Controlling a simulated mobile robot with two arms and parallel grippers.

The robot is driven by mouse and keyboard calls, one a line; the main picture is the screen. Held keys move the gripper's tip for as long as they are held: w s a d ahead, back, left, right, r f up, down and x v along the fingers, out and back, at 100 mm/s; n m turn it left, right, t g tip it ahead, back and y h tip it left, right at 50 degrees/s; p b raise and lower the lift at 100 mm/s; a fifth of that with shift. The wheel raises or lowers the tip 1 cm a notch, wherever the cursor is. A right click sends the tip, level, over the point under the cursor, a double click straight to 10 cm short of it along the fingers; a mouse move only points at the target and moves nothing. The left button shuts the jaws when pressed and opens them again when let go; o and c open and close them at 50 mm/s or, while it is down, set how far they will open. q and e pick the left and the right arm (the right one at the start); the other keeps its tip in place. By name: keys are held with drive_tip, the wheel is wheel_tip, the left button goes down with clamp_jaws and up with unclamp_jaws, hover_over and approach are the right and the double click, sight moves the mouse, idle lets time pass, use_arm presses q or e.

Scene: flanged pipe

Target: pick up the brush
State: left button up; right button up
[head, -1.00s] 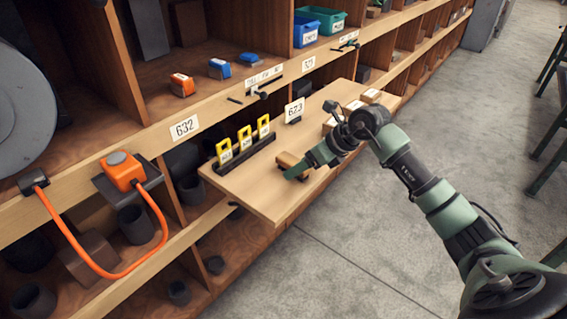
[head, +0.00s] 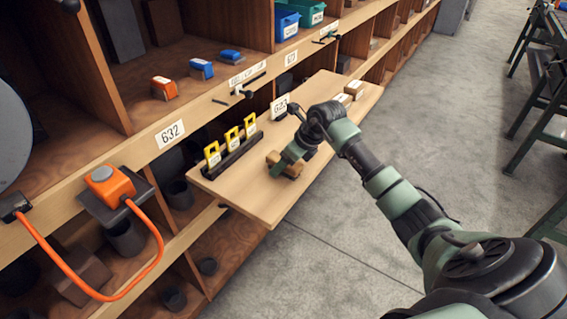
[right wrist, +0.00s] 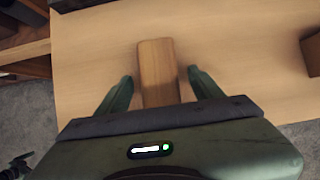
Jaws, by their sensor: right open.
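The brush shows as a small tan wooden block (head: 291,168) lying on the pull-out wooden board, partly covered by my right gripper in the head view. In the right wrist view the wooden brush (right wrist: 158,72) lies between my fingers, with its near end hidden by the gripper body; no bristles show. My right gripper (right wrist: 160,75) is open, with one finger on each side of the brush and a gap on both sides. In the head view my right gripper (head: 286,166) is right over the brush. My left gripper is not in view.
An orange device (head: 108,185) with a hose sits at left. Grey floor is open at right.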

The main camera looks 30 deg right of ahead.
drive_tip(key=shift+w+f, duration=0.1)
drive_tip(key=shift+f, duration=0.1)
drive_tip(key=shift+f, duration=0.25)
drive_tip(key=shift+c, duration=0.4)
clamp_jaws()
